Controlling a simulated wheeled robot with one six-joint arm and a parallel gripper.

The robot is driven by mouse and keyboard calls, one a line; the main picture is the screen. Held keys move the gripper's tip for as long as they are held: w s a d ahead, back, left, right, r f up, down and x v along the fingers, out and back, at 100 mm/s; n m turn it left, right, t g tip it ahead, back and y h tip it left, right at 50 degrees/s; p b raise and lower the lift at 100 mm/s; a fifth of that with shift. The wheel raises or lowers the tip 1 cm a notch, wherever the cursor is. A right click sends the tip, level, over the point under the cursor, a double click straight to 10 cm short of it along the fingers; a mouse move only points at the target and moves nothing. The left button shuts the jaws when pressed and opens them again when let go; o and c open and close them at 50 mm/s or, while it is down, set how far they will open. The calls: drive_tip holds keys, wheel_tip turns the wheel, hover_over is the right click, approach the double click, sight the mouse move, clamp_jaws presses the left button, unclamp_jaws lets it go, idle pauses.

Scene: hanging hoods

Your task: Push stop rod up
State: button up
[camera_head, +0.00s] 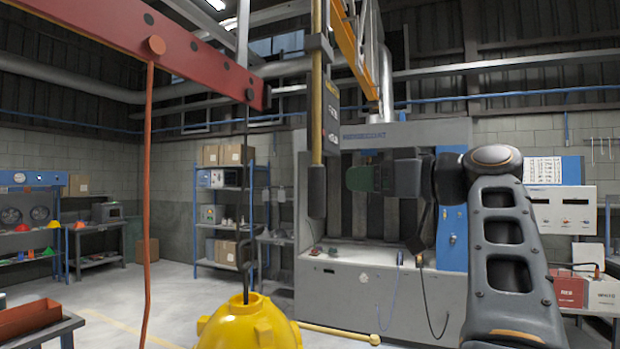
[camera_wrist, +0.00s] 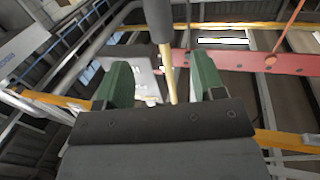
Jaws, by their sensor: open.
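A yellow rod (camera_head: 317,85) with a black grip (camera_head: 317,192) at its lower end hangs upright; I take it as the stop rod. In the head view my gripper (camera_head: 350,178), with green fingers, is just right of the black grip, with a visible gap in the picture. In the wrist view the yellow shaft (camera_wrist: 169,75) and the dark grip (camera_wrist: 158,18) appear in line with the space between the fingers. My gripper (camera_wrist: 162,65) is open and holds nothing. I cannot tell how far the rod is from the fingertips.
A red beam (camera_head: 160,45) crosses the upper left, with a thin red line (camera_head: 148,190) hanging from it. A grey cabinet (camera_head: 385,295) stands behind my gripper. A dark panel (camera_head: 331,115) is beside the rod.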

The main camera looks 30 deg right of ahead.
sight(309, 179)
drive_tip(key=p+x, duration=0.3)
drive_tip(key=x, duration=0.9)
drive_tip(key=shift+w+a, duration=0.1)
drive_tip(key=shift+w, duration=0.15)
